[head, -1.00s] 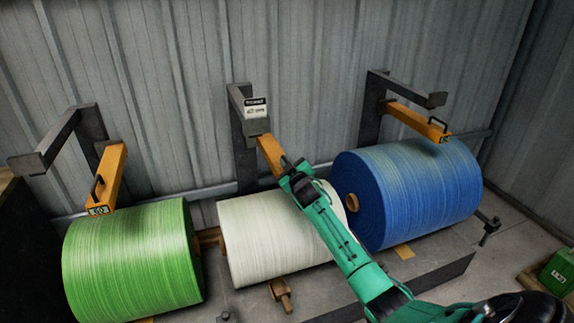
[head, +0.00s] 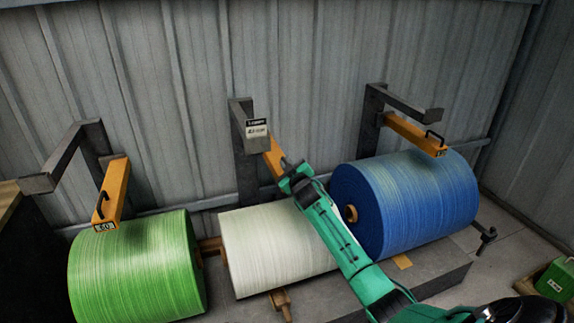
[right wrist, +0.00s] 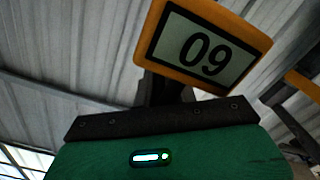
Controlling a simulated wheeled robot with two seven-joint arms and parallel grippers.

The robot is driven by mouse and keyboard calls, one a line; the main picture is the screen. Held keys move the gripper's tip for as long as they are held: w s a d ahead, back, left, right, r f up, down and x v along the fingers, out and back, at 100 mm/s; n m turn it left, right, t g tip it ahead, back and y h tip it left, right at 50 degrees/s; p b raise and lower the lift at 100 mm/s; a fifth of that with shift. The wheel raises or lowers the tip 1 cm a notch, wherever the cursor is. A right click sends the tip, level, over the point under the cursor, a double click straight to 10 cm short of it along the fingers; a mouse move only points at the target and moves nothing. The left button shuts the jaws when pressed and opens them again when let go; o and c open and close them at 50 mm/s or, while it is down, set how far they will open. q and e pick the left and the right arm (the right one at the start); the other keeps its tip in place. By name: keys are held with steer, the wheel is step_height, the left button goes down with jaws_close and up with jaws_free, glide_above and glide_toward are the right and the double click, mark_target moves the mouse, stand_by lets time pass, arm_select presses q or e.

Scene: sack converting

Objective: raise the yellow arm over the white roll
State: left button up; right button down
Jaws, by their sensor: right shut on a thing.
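The white roll (head: 268,250) lies in the middle, between the green and blue rolls. Its yellow arm (head: 274,158) hangs from a dark wall bracket (head: 244,165) above and behind it. My right gripper (head: 291,176) is shut on the yellow arm near its free end, above the white roll. The gripper hides the arm's end and handle in the head view. In the right wrist view the arm's number plate (right wrist: 203,45) stands close beyond my green gripper body; the fingertips are not visible there. My left gripper is not in view.
A green roll (head: 135,270) with its own yellow arm (head: 112,192) stands at left. A blue roll (head: 410,200) with another yellow arm (head: 415,134) stands at right. Dark bracket arms stick out from the corrugated wall. A green box (head: 556,280) sits at far right.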

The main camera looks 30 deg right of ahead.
steer(key=shift+w+d+r, duration=0.1)
steer(key=shift+r, duration=0.4)
steer(key=c, duration=1.6)
jaws_free()
steer(key=shift+o, duration=0.6)
steer(key=shift+f, duration=0.2)
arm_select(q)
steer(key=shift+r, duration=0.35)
arm_select(e)
steer(key=v, duration=1.4)
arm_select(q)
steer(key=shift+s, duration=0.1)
